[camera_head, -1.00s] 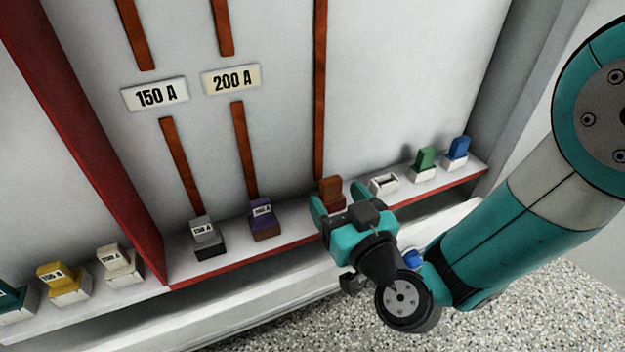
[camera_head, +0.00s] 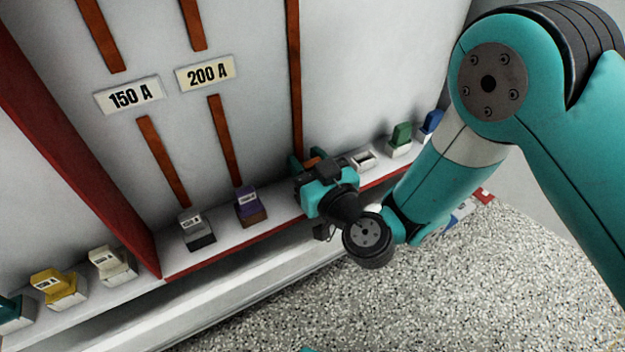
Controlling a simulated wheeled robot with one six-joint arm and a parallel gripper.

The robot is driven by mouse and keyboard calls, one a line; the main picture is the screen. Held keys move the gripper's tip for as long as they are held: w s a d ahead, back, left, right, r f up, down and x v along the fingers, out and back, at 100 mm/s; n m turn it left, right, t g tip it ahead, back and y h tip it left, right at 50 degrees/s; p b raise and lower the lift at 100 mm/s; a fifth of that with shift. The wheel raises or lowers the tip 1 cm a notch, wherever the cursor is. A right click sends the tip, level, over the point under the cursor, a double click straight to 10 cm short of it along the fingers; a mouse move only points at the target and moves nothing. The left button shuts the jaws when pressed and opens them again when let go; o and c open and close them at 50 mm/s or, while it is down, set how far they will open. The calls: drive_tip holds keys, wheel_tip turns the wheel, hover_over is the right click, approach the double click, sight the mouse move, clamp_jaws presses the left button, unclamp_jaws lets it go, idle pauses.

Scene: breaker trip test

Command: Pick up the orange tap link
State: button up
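The orange tap link (camera_head: 312,161) shows only as a small orange-brown patch on the ledge, below the right-hand copper strip. My gripper (camera_head: 309,160) is right at it, with a teal finger on its left and another close on its right. The gripper body covers most of the link and its holder. I cannot tell whether the fingers touch the link or are still apart from it.
On the ledge, a grey link (camera_head: 191,222) and a purple link (camera_head: 247,201) stand to the left. An empty white holder (camera_head: 363,159), a green link (camera_head: 401,135) and a blue link (camera_head: 431,122) stand to the right. A red divider (camera_head: 75,150) rises at left.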

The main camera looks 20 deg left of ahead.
sight(297, 135)
drive_tip(key=shift+r, duration=0.2)
drive_tip(key=shift+r+p, duration=1.45)
drive_tip(key=shift+p, duration=0.3)
drive_tip(key=shift+r, duration=0.25)
